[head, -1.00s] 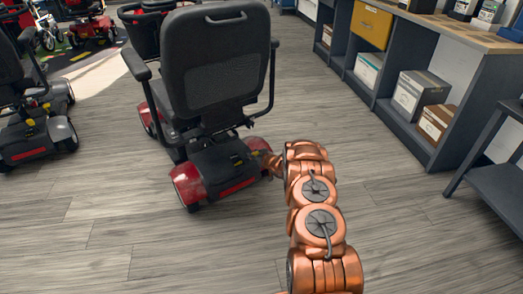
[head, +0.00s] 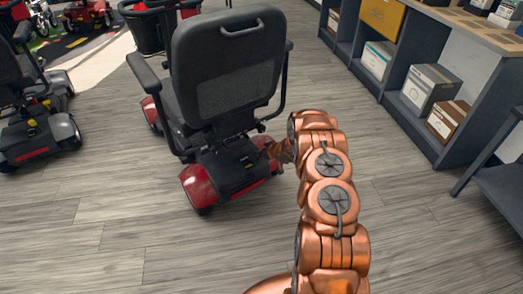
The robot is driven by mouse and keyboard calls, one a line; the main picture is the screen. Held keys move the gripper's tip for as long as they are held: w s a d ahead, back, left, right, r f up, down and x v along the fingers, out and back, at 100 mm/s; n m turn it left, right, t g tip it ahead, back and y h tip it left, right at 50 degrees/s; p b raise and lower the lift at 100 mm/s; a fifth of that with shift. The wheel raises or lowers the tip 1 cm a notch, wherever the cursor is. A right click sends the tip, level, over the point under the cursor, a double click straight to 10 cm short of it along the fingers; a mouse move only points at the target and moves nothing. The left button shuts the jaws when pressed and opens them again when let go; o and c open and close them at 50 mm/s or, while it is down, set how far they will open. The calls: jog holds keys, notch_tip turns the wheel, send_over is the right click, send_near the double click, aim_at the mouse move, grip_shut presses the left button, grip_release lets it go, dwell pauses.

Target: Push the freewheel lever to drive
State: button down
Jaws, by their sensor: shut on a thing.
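The scooter (head: 226,75) with a black seat and red rear fenders stands in the middle of the head view, its back toward me. Its black rear housing (head: 229,165) is low behind the seat. My copper arm reaches from the bottom right to the right rear side of this housing. My gripper (head: 275,151) is at that side, small and partly hidden by my own arm. It is shut on the freewheel lever, at the housing's right edge. The lever itself is too hidden to make out, so its position cannot be read.
Another scooter (head: 37,125) stands to the left, with clear floor between. A dark shelf unit (head: 452,110) with boxes runs along the right, and a dark low table (head: 500,185) stands at the right edge. The wood floor (head: 130,245) in front is free.

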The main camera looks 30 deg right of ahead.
jog(key=shift+d, duration=0.1)
jog(key=c, duration=0.8)
grip_release()
jog(key=shift+w, duration=0.1)
jog(key=shift+o, duration=0.2)
jog(key=a+v, duration=0.1)
jog(key=v, duration=1.1)
jog(key=shift+d, duration=0.4)
